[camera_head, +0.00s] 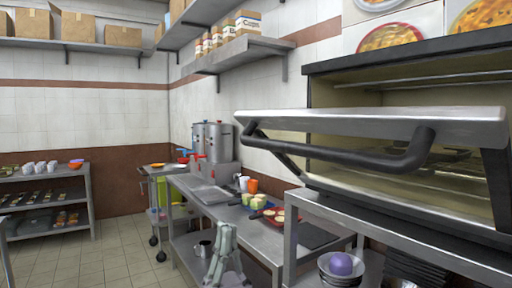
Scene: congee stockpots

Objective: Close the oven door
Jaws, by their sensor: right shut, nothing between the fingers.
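The oven (420,58) stands at the right, with its lit interior showing above and below the door. The oven door (370,122) is open and juts out toward the left. Its dark bar handle (340,155) runs along the near side of the door. My right gripper (226,229) is at the bottom centre, pointing up, with its fingers together and nothing between them. It is left of the oven door and lower in the picture, apart from the handle. My left gripper is not in view.
The oven rests on a metal stand (400,232), with bowls (340,268) on its lower level. A metal counter (262,238) with food and cups lies behind my gripper. Steel urns (215,145) stand farther back. Tiled floor (120,250) is clear at the left.

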